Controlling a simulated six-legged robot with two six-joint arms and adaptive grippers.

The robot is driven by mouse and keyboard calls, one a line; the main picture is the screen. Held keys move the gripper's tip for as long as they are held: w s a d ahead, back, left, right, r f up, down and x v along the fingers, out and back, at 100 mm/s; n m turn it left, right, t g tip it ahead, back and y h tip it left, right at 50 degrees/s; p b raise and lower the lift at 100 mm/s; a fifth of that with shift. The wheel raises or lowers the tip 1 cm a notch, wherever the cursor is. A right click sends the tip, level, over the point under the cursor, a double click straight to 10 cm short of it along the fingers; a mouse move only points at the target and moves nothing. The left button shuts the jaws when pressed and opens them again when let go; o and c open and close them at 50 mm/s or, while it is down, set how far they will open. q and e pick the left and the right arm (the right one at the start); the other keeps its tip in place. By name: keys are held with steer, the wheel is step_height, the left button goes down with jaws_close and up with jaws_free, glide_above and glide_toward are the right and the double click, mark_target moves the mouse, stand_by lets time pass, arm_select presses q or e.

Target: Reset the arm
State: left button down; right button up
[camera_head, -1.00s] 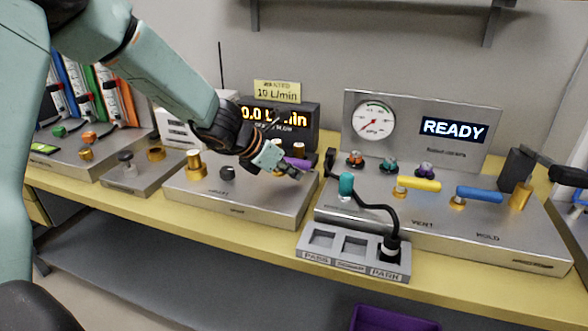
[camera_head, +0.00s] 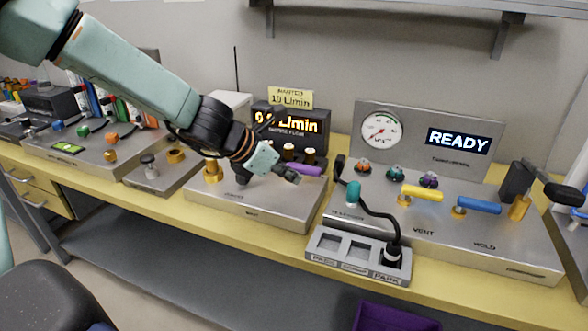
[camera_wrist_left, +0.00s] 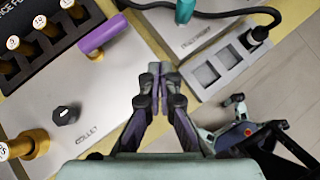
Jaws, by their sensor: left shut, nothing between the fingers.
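My left arm comes in from the left in the head view. Its gripper (camera_head: 291,177) hangs over the metal box with the knob and brass fitting, near the box's right part. In the left wrist view the gripper (camera_wrist_left: 157,72) has its fingers together with nothing between them. Below it are the box surface labelled COLLET (camera_wrist_left: 95,112) with a black knob (camera_wrist_left: 66,115), and a purple handle (camera_wrist_left: 101,35) at upper left. The purple handle also shows behind the gripper in the head view (camera_head: 308,170).
A grey three-slot tray (camera_head: 330,262) holds a black plug at the right. The right panel has a gauge (camera_head: 381,130), a READY display (camera_head: 458,141), a yellow lever (camera_head: 422,191) and a blue lever (camera_head: 480,206). A purple bin (camera_head: 390,318) is low in front.

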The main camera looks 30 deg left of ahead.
arm_select(q)
steer(key=shift+s+d+r, duration=0.15)
steer(key=shift+s+r, duration=0.15)
steer(key=shift+s, duration=0.1)
steer(key=shift+w, duration=0.1)
